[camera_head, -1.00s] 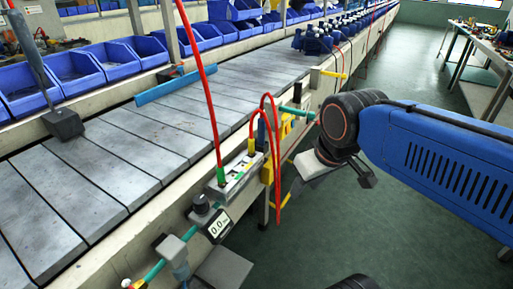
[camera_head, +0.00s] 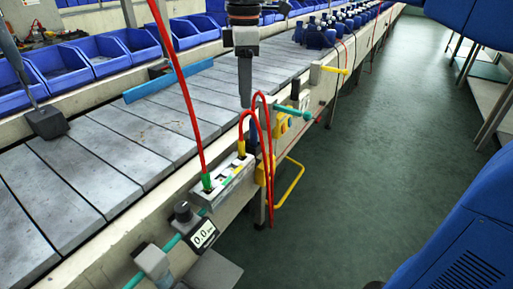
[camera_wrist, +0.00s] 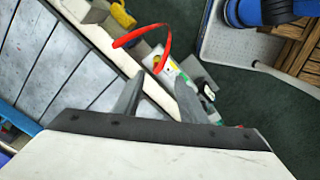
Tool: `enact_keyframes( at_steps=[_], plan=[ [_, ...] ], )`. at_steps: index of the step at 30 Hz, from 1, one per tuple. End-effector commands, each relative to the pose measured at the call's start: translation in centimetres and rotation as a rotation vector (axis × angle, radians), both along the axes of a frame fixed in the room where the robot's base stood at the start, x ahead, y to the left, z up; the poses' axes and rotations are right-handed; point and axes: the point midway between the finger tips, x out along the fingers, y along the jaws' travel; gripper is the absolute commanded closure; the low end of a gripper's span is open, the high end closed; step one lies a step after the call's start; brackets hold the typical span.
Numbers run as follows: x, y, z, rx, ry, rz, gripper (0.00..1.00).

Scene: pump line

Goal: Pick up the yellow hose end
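The yellow hose end (camera_head: 241,149) is on a red hose and stands upright in a grey block (camera_head: 229,182) on the conveyor's side. The red hose (camera_head: 257,128) arches up from it and hangs in a loop. A green hose end (camera_head: 207,182) with another red hose sits in the same block. My gripper (camera_head: 245,104) points down above the yellow end, apart from it. In the wrist view its two fingers (camera_wrist: 160,76) are spread with nothing between them. The red hose (camera_wrist: 135,37) and block (camera_wrist: 181,76) show just beyond the tips.
A gauge (camera_head: 202,234) reading 0.0 is mounted below the block. A yellow handle (camera_head: 290,182) and a teal lever (camera_head: 292,111) stick out to the right of it. Blue bins (camera_head: 105,60) line the far side of the belt.

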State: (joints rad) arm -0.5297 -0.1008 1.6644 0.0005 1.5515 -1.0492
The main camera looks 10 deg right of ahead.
Motion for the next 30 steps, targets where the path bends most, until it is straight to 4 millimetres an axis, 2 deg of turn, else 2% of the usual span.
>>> enact_keyframes(
  at_steps=[1,3,8,11,24,30],
  plan=[
    [0.4,1.1,0.2,-0.005,0.008,0.039,0.62],
    [0.6,2.0,0.5,-0.011,0.017,0.080,0.62],
    [0.7,2.7,0.3,-0.016,0.024,0.117,0.62],
    [0.7,2.7,-1.0,-0.017,0.025,0.118,0.62],
    [0.7,2.6,-8.8,-0.016,0.025,0.115,0.62],
    [0.7,2.6,-11.1,-0.016,0.024,0.115,0.62]
  ],
)
